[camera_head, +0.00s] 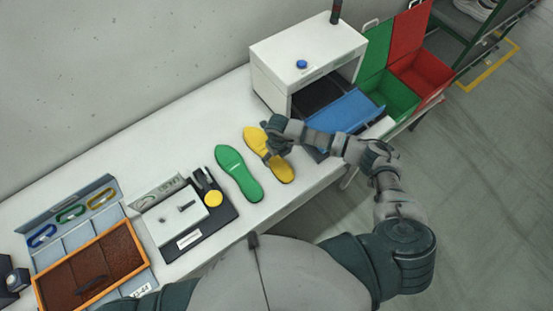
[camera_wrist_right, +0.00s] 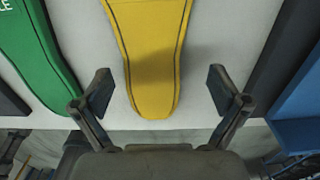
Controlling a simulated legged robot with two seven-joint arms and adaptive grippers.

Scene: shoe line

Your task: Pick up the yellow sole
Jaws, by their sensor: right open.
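The yellow sole (camera_head: 282,172) lies flat on the white table, to the right of the green sole. My right gripper (camera_head: 268,143) is over it in the head view and covers part of its middle. In the right wrist view the yellow sole (camera_wrist_right: 153,60) runs up the middle, its narrow rounded end pointing toward my gripper. My right gripper (camera_wrist_right: 158,90) is open, one finger on each side of the sole, with clear gaps to both edges. I cannot tell the height of the fingers above the table. My left gripper does not show.
The green sole (camera_head: 238,172) lies close on the left and also shows in the right wrist view (camera_wrist_right: 32,55). A white box machine (camera_head: 270,80) with a blue flap (camera_head: 345,110) stands behind. Green (camera_head: 395,98) and red (camera_head: 422,75) bins are beyond. A fixture (camera_head: 180,215) sits farther left.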

